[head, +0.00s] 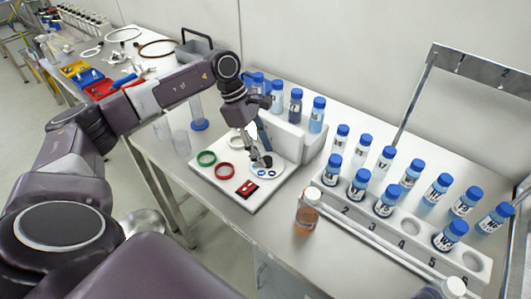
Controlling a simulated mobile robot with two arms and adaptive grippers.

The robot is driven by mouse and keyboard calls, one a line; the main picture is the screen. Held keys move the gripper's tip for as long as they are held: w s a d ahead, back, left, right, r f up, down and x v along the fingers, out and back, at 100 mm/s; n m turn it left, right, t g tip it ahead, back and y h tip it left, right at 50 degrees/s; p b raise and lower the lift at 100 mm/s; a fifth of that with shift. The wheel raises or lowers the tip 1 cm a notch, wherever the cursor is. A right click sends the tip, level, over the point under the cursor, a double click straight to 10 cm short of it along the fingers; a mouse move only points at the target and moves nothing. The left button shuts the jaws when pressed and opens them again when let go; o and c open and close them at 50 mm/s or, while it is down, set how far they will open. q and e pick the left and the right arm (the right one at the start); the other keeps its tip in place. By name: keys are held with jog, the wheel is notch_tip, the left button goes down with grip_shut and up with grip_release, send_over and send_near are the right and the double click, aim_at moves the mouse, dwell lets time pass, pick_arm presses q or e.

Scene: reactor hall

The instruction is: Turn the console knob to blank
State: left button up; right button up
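A low white console board (233,194) lies on the steel table. My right gripper is out of view.
Behind the console stands a white block with several blue-capped bottles (317,115). Right of it, a numbered white rack (413,260) holds more. An amber bottle (307,212) stands at the table's front edge. Clear beakers (180,142) stand left. A second table (118,50) holds trays and rings.

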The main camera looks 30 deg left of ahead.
pick_arm(q)
jog(key=shift+x, duration=1.05)
jog(key=shift+c, duration=0.4)
grip_shut()
